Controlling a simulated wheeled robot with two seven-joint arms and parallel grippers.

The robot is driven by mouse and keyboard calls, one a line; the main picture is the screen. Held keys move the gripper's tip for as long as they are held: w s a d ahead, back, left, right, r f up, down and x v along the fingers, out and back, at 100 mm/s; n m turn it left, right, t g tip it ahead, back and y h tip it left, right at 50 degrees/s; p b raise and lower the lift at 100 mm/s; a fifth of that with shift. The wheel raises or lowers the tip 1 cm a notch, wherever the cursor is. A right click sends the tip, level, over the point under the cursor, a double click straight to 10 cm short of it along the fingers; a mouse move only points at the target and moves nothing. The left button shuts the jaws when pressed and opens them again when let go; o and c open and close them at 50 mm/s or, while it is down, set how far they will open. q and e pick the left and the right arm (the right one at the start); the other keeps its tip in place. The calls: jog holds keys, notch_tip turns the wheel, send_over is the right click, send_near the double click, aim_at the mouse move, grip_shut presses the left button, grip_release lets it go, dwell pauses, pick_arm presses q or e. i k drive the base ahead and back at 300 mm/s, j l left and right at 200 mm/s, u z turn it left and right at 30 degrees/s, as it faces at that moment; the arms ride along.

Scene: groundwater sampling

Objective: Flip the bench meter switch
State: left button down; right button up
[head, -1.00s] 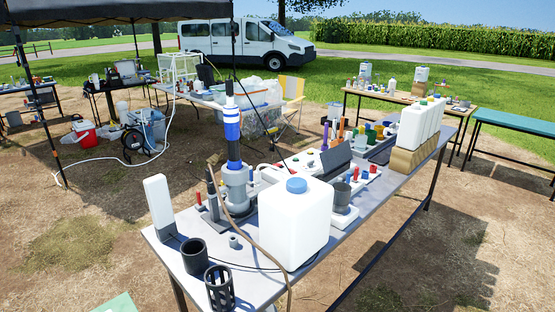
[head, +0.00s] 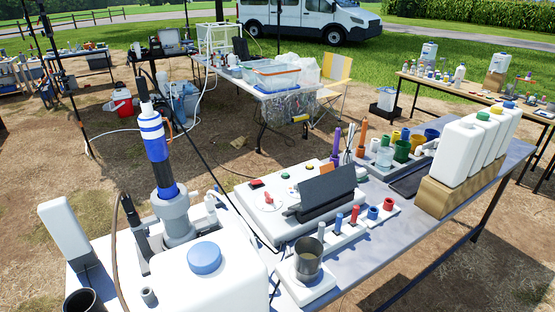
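The bench meter appears to be the low white box (head: 258,222) on the table, with a dark tilted panel (head: 325,192) at its right side. On its top are a red and black piece (head: 257,184), a round white disc with a red mark (head: 267,200), and small green and orange knobs at the back. I cannot tell for sure which of these is the switch, or which way it is set. Neither of my grippers is in view.
A large white container with a blue cap (head: 205,258) and a blue-and-white cylinder on a grey base (head: 154,150) stand in front and left of the meter. A rack of coloured vials (head: 340,237) and a metal cup (head: 307,260) stand to its right. White jugs (head: 455,152) stand farther right.

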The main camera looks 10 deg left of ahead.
aim_at(256, 182)
jog(key=i+l, duration=0.25)
jog(key=i+l+u, duration=0.1)
jog(key=l, duration=0.35)
jog(key=i+l, duration=0.35)
jog(key=i+l+u, duration=0.1)
jog(key=l, duration=0.25)
jog(key=i, duration=0.1)
